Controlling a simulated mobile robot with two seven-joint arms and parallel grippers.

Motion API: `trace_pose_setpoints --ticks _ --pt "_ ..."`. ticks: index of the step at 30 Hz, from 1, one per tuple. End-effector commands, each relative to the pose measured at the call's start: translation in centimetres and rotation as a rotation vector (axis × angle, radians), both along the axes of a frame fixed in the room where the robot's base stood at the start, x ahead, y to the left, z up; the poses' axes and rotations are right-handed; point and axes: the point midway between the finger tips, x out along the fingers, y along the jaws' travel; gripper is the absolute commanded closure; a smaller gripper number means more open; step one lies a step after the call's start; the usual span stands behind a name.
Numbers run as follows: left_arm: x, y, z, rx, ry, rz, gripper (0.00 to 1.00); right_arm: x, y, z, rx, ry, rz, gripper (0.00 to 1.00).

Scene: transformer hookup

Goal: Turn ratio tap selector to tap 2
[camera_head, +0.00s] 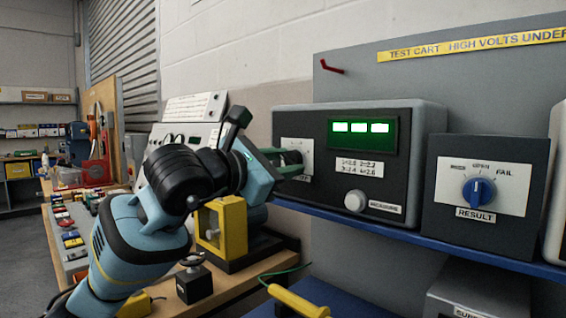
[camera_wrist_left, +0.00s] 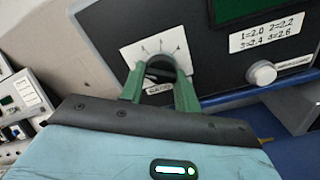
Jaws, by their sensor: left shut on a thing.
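The ratio meter (camera_head: 415,150) is a dark box with a lit green display (camera_head: 362,134) and a label listing 1=2.0, 2=2.2, 3=2.4, 4=2.6. Its tap selector is on a white dial plate (camera_head: 297,150) at the left of the front, with tick marks seen in the left wrist view (camera_wrist_left: 178,45). My left gripper (camera_head: 294,165) reaches the dial from the left. In the left wrist view its green fingers (camera_wrist_left: 160,78) are shut around the selector knob. The knob is mostly hidden between the fingers, so its pointer position cannot be read. My right gripper is not in view.
A round white button (camera_head: 355,201) sits right of the dial. A RESULT box with a blue knob (camera_head: 479,191) stands further right on the blue shelf (camera_head: 420,237). A yellow block (camera_head: 222,226) and a yellow-handled probe (camera_head: 298,300) are below, near my left arm.

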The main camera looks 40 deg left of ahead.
Motion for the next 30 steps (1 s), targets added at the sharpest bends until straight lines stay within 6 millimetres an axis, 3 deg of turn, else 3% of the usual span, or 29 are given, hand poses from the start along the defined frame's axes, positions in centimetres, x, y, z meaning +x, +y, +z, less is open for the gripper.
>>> trace_pose_setpoints --ticks 18,30 --pt "0.0 0.2 0.1 0.450 -0.034 0.001 0.91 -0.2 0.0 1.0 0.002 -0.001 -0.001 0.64" --pt "0.0 0.2 0.2 0.620 -0.046 0.001 0.91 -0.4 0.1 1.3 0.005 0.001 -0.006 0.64"
